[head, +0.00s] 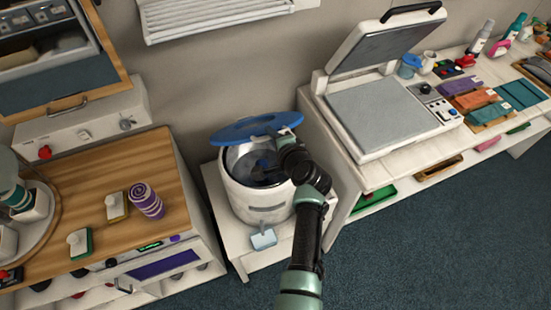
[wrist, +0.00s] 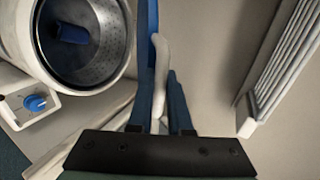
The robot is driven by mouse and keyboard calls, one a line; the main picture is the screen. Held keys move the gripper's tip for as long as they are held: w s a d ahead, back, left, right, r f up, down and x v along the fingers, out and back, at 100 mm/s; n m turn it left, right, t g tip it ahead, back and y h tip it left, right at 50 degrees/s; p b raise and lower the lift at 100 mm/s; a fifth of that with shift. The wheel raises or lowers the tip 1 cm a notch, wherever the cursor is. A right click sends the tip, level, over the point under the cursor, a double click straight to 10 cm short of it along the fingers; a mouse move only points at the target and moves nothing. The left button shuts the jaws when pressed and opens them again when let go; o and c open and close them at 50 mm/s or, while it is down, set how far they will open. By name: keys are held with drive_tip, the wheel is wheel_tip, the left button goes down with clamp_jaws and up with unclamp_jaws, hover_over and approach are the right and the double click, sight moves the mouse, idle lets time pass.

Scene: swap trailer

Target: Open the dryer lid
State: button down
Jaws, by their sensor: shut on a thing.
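The dryer (head: 265,208) is a white round drum on a low white stand. Its blue lid (head: 238,131) is raised and tilted up at the back, so the metal drum inside shows. My gripper (head: 291,136) is at the lid's right side, reaching over the drum's right rim. In the wrist view, my gripper's two fingers (wrist: 160,85) are shut on the pale lid handle (wrist: 161,55), with the blue lid (wrist: 152,18) seen edge-on beside it. The open drum (wrist: 85,45) shows at the upper left. My arm hides part of the dryer's right side in the head view.
A wooden-topped counter (head: 95,185) with a purple rolled item (head: 147,200) stands left. A white bench (head: 340,165) with an open flat press (head: 385,115) stands close on the right. A wall vent (head: 215,18) is above the lid. Floor in front is clear.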

drive_tip(key=w+r, duration=0.1)
drive_tip(key=w+a+r, duration=0.1)
drive_tip(key=w+r, duration=0.3)
drive_tip(key=shift+a+r, duration=0.2)
drive_tip(key=shift+a, duration=0.1)
drive_tip(key=c, duration=0.8)
unclamp_jaws()
drive_tip(key=shift+c, duration=0.2)
drive_tip(key=shift+s, duration=0.1)
drive_tip(key=shift+s+f, duration=0.1)
drive_tip(key=shift+s+d, duration=0.1)
drive_tip(key=shift+s, duration=0.05)
drive_tip(key=b+v, duration=0.1)
drive_tip(key=v, duration=1.1)
drive_tip(key=shift+s+r, duration=0.15)
drive_tip(key=shift+r, duration=0.15)
drive_tip(key=shift+d, duration=0.15)
